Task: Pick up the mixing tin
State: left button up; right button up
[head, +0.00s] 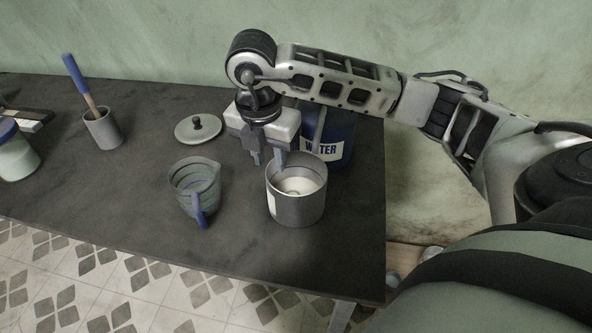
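The mixing tin appears to be the round grey metal tin (297,208) near the right end of the dark table. It is upright and open at the top, with a pale white content inside and a light label on its left side. My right gripper (268,161) points down at the tin's back left rim. Its two fingers are apart, one left of the rim and the other at or just over it. I cannot tell whether a finger touches the tin. My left gripper is out of view.
A jug (187,178) with a blue handle stands left of the tin. A blue WATER container (338,138) stands close behind it, partly hidden by my arm. A knobbed lid (190,129), a cup (102,131) holding a blue-handled tool and a jar (14,155) are farther left. The table's front is clear.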

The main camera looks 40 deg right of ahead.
aim_at(272, 178)
jog(key=shift+w+d+f+p, duration=0.1)
jog(key=shift+f+p, duration=0.2)
jog(key=shift+f, duration=1.35)
jog(key=shift+w+d+f+p, duration=0.1)
jog(key=shift+f+p, duration=0.2)
jog(key=shift+f, duration=1.3)
grip_shut()
